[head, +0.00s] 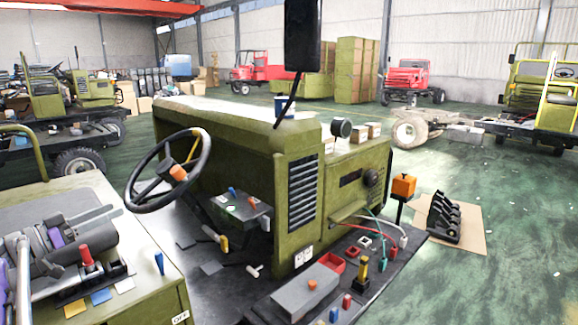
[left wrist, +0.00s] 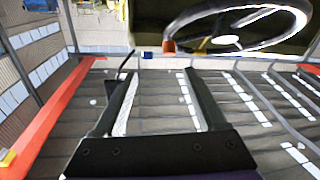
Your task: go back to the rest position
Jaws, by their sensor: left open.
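My left gripper (head: 97,217) is low at the left of the head view, above the olive panel in front of the steering wheel (head: 133,187). In the left wrist view its two dark fingers (left wrist: 160,74) stand apart with nothing between them, against the roof. The steering wheel also shows at the top of that view (left wrist: 240,28), apart from the fingers. My right gripper is not in view.
The olive panel (head: 155,290) carries a red lever (head: 86,257) close to my left arm. The olive engine hood (head: 215,125) stands beyond the wheel. A grey box (head: 305,290) and small parts lie on the dark deck. Green floor (head: 520,230) is open at right.

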